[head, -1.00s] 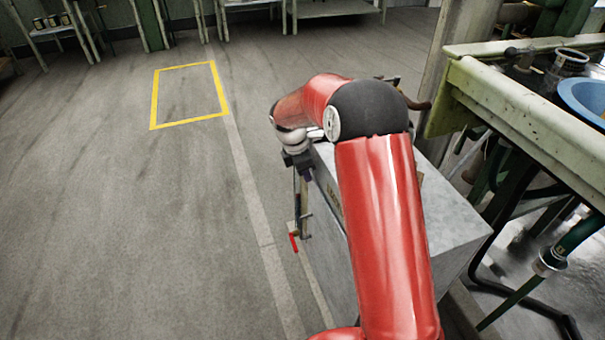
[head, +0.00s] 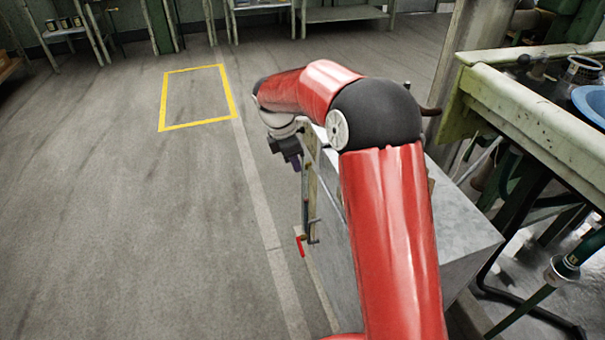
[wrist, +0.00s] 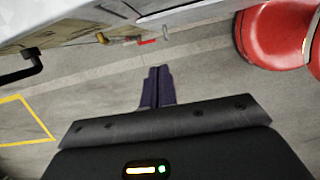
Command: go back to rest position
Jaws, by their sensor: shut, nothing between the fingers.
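My gripper shows in the wrist view with its two dark purple fingers (wrist: 157,86) together and nothing between them. They hang over bare grey floor. In the head view my red arm reaches forward from the bottom and bends left at a black joint. The dark gripper (head: 297,165) hangs at the arm's far end, left of a grey metal cabinet (head: 455,225). The fingertips are small and dark there.
A red valve handle (head: 300,246) sits low on the cabinet's left side. A pale green bench (head: 530,110) with a blue basin (head: 592,102) stands at the right. A yellow floor marking (head: 233,95) lies ahead. The floor at left is clear.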

